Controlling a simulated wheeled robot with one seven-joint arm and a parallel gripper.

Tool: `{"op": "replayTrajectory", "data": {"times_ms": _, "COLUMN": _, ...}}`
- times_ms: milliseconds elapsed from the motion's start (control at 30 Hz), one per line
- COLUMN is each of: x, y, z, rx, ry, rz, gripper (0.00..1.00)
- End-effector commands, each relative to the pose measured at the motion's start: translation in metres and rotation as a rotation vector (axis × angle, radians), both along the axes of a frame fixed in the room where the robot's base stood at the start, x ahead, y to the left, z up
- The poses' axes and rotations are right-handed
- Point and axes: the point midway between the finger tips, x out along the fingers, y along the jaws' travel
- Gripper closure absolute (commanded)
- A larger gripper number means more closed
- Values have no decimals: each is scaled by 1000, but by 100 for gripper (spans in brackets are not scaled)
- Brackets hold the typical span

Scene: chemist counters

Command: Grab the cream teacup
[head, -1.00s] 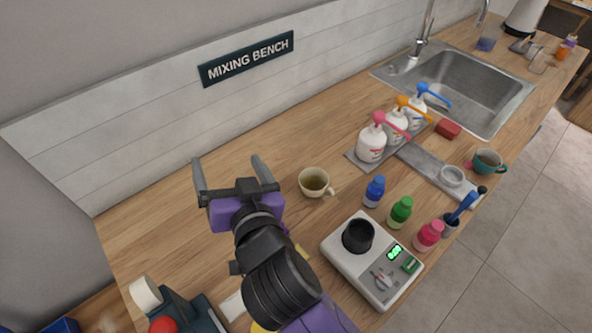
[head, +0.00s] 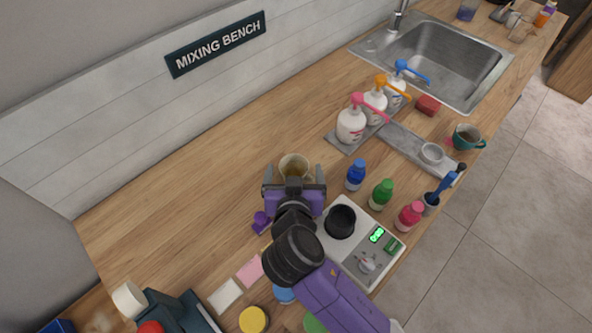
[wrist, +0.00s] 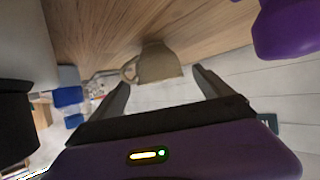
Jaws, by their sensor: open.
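The cream teacup (head: 294,164) stands on the wooden counter, with brown liquid inside; its near side is hidden behind my gripper in the head view. My gripper (head: 294,175) is open, right at the near side of the cup, with one finger on each side. In the wrist view the teacup (wrist: 160,66) appears ahead, between the fingertips of my gripper (wrist: 161,78), with its handle to the left. I see no clear contact between fingers and cup.
A white scale (head: 350,259) with a black cup (head: 340,221) stands close right of my gripper. Blue (head: 356,175), green (head: 381,194) and pink (head: 409,216) bottles stand further right. Pump bottles (head: 351,124) stand behind. A purple object (head: 261,222) lies left of my gripper.

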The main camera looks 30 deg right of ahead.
Motion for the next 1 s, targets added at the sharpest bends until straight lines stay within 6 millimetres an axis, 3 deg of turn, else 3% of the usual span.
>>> {"op": "replayTrajectory", "data": {"times_ms": 300, "x": 37, "y": -19, "z": -18, "rx": 0, "ry": 0, "rz": 0, "gripper": 10}}
{"op": "replayTrajectory", "data": {"times_ms": 633, "x": 41, "y": -21, "z": -22, "rx": 0, "ry": 0, "rz": 0, "gripper": 10}}
{"op": "replayTrajectory", "data": {"times_ms": 1000, "x": 41, "y": -21, "z": -23, "rx": 1, "ry": 1, "rz": 1, "gripper": 82}}
